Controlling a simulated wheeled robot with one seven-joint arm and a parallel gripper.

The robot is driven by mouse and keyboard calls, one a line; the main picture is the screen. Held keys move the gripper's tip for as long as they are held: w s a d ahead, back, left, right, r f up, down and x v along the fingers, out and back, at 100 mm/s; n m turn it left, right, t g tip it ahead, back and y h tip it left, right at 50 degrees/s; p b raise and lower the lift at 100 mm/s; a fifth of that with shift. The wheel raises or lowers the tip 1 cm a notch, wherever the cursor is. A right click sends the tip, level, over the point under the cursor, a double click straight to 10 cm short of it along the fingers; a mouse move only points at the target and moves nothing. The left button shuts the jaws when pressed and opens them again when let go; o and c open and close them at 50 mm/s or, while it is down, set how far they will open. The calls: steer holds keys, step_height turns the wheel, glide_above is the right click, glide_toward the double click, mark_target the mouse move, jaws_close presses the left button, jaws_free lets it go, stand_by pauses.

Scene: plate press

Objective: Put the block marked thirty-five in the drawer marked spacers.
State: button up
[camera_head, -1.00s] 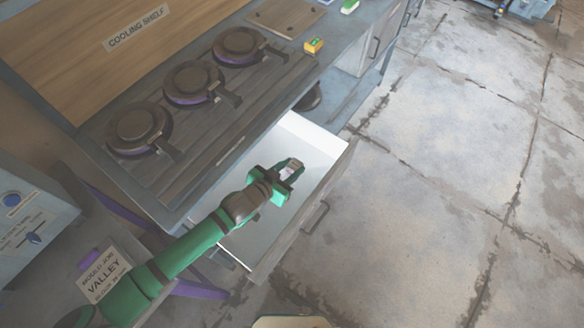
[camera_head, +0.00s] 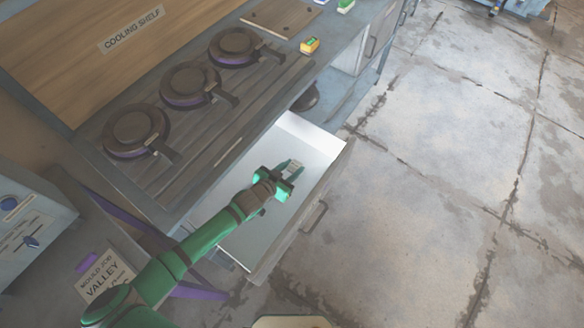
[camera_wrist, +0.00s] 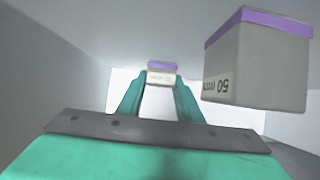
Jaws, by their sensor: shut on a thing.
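My gripper (camera_head: 282,178) reaches into the open drawer (camera_head: 318,140), which has pale inner walls and a grey front; no mark on it is readable. My gripper is shut on a small pale grey block (camera_head: 293,166). In the wrist view the held block (camera_wrist: 160,74) sits between the teal fingertips, with a purple top band and a label too small to read. Another grey block (camera_wrist: 258,62) with a purple band and an upside-down label that seems to read 50 shows large at the right. I cannot pick that second block out in the head view.
Several round dark plate presses (camera_head: 188,84) stand on the counter under the cooling shelf sign (camera_head: 131,28). A job card (camera_head: 103,277) is at lower left. Floor at right is clear.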

steer(key=shift+f, duration=0.15)
steer(key=o, duration=1.1)
steer(key=shift+o, duration=0.2)
steer(key=shift+s+a+r, duration=0.15)
steer(key=shift+r, duration=0.1)
steer(key=v, duration=1.1)
steer(key=shift+s+a+r, duration=0.1)
steer(key=shift+s, duration=0.2)
